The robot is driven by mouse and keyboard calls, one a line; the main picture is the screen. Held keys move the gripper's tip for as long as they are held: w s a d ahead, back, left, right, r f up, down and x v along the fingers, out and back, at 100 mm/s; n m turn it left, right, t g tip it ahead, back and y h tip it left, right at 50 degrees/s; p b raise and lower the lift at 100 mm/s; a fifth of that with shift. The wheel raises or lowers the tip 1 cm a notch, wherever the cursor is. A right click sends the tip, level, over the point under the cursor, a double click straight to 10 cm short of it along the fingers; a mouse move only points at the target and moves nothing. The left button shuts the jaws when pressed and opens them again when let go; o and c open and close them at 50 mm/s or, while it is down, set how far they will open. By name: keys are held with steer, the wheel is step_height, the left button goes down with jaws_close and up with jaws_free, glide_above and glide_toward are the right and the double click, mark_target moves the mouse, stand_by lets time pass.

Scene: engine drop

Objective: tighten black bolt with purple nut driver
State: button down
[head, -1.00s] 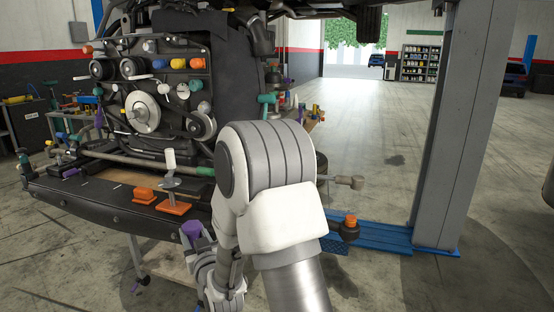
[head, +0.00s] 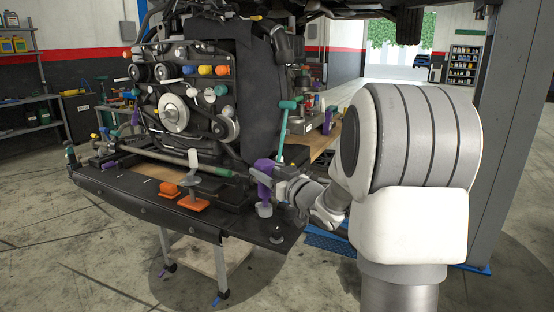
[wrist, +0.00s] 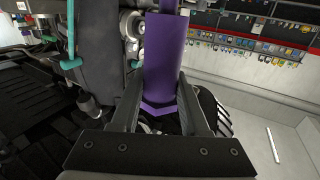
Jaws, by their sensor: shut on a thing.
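My gripper (head: 270,180) is shut on the purple nut driver (head: 264,168). The driver stands roughly upright in the jaws, with a grey lower end (head: 264,209) over or at the right end of the black front tray; I cannot tell whether it touches. In the wrist view the purple handle (wrist: 166,50) sits between my two fingers (wrist: 161,103). I cannot pick out the black bolt with certainty. A small dark round part (head: 277,239) lies on the tray's right end, below the driver.
The engine front with pulleys (head: 175,108) and coloured caps stands behind the black tray (head: 150,212). An orange-based stand (head: 194,203) and an orange block (head: 169,188) are on the tray. A teal-handled tool (head: 282,135) stands behind my gripper. A grey lift post is at right.

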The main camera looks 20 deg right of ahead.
steer(key=d+r, duration=0.1)
steer(key=s+d+r, duration=0.1)
steer(key=shift+s+d, duration=0.1)
steer(key=shift+d, duration=0.3)
steer(key=shift+f+b, duration=2.1)
steer(key=shift+f, duration=0.75)
steer(key=shift+f, duration=0.2)
steer(key=shift+f+b, duration=1.3)
steer(key=shift+f, duration=0.15)
